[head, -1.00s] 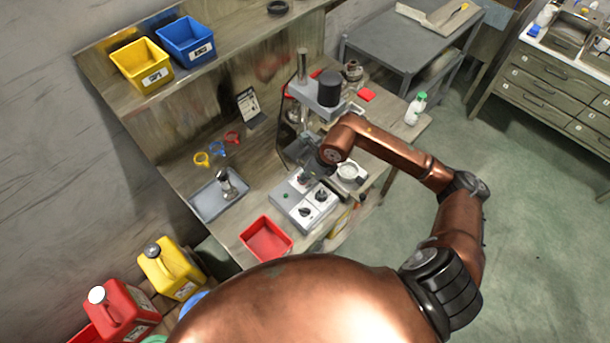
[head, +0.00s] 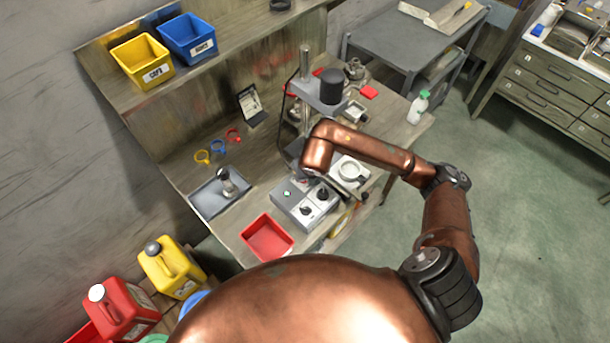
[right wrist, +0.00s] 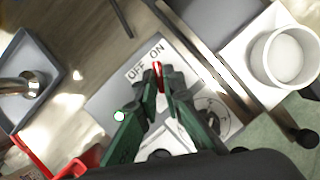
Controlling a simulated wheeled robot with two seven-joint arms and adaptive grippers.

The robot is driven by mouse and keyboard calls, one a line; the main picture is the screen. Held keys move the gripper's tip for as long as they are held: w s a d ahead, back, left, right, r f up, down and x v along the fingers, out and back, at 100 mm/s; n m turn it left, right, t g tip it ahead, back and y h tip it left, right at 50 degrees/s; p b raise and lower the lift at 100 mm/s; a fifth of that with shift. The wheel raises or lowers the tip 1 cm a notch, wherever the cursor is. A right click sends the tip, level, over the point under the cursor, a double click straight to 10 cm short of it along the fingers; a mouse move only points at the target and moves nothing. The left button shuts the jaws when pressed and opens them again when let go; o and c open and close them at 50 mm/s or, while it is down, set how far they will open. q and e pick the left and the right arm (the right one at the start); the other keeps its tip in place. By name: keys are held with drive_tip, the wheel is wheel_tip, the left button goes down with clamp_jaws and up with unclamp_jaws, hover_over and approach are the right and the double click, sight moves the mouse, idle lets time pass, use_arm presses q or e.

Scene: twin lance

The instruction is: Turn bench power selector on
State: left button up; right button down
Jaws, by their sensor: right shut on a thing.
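The grey control box (head: 282,211) stands on the bench in the head view, with dark knobs on white plates at its front. In the right wrist view its panel (right wrist: 98,101) carries the labels OFF and ON. The selector's red-marked handle (right wrist: 158,70) is between my right gripper's fingertips (right wrist: 160,84), its red end pointing toward ON. My right gripper is shut on this handle; its fingers hide the rest of it. A green lamp (right wrist: 120,116) beside the fingers looks bright. My left gripper is not in view.
A red tray (head: 267,238) lies left of the box, and a grey tray (head: 205,203) with a metal part is further left. A drill press (head: 320,92) stands behind. A white round dish (head: 351,171) sits close on the right.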

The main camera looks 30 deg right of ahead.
idle(0.4)
drive_tip(key=c, duration=2.1)
unclamp_jaws()
drive_tip(key=shift+r, duration=0.1)
drive_tip(key=v, duration=1.1)
drive_tip(key=shift+s+a+r, duration=0.1)
drive_tip(key=shift+s+r, duration=0.1)
drive_tip(key=shift+r, duration=0.15)
